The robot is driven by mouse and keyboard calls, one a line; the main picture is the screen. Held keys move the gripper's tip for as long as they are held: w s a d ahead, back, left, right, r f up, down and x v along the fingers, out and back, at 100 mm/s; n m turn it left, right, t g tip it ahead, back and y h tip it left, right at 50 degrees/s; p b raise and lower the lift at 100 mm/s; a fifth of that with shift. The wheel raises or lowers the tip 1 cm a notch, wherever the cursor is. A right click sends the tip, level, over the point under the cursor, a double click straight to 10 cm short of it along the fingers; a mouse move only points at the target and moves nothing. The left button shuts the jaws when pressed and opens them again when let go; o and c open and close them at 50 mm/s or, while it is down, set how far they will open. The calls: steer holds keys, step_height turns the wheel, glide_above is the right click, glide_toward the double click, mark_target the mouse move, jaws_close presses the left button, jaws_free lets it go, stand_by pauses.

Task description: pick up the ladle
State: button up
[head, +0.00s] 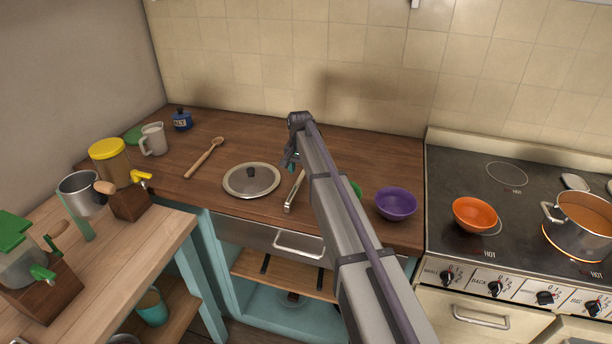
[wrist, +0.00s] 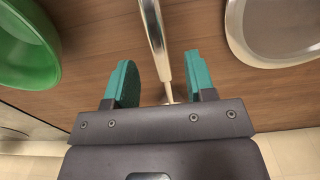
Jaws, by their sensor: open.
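A thin, shiny metal handle, apparently the ladle's (head: 295,192), lies on the wooden counter between the pan lid and the green bowl. My arm hides part of it in the head view, and no ladle bowl can be made out. In the wrist view the ladle's handle (wrist: 154,38) runs down from the top edge into the gap between my teal fingers. My gripper (wrist: 159,68) is open, one finger on each side of the handle, with a gap showing at both sides. In the head view my gripper (head: 291,161) is small and partly hidden by my arm.
The pan lid (head: 251,180) lies left of the handle; the green bowl (wrist: 22,45) and purple bowl (head: 396,204) are on its other side. A wooden spoon (head: 204,158) lies further left. The stove (head: 480,255), with an orange bowl (head: 474,214) and pot (head: 580,222), stands right.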

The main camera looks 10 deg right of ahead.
mark_target(301, 177)
step_height(301, 177, down, 5)
steer(key=b, duration=0.4)
steer(key=shift+s+r, duration=0.1)
steer(key=shift+r, duration=0.15)
jaws_close()
